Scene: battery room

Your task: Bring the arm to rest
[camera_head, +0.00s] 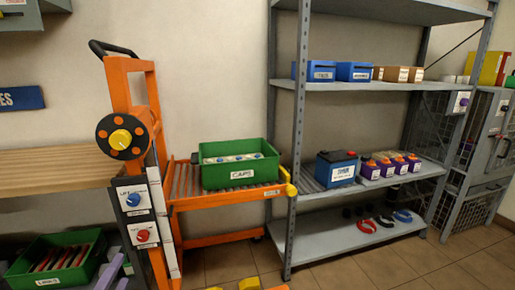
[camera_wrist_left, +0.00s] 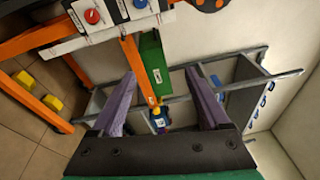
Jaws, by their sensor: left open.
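My left gripper (camera_head: 117,271) shows at the lower left of the head view, in front of the lift cart (camera_head: 132,92) and beside a green crate on the left. In the left wrist view its two purple fingers (camera_wrist_left: 163,76) stand wide apart with nothing between them. The orange lift cart, with its control panels and a roller deck, is seen beyond the fingers. My right gripper is in neither view.
A green CAPS bin (camera_head: 240,174) sits on the cart's rollers. A grey shelf rack (camera_head: 350,86) with batteries and boxes stands to the right. A wooden bench (camera_head: 55,172) is at left, above a green crate (camera_head: 22,268). Tiled floor shows clear at the lower right.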

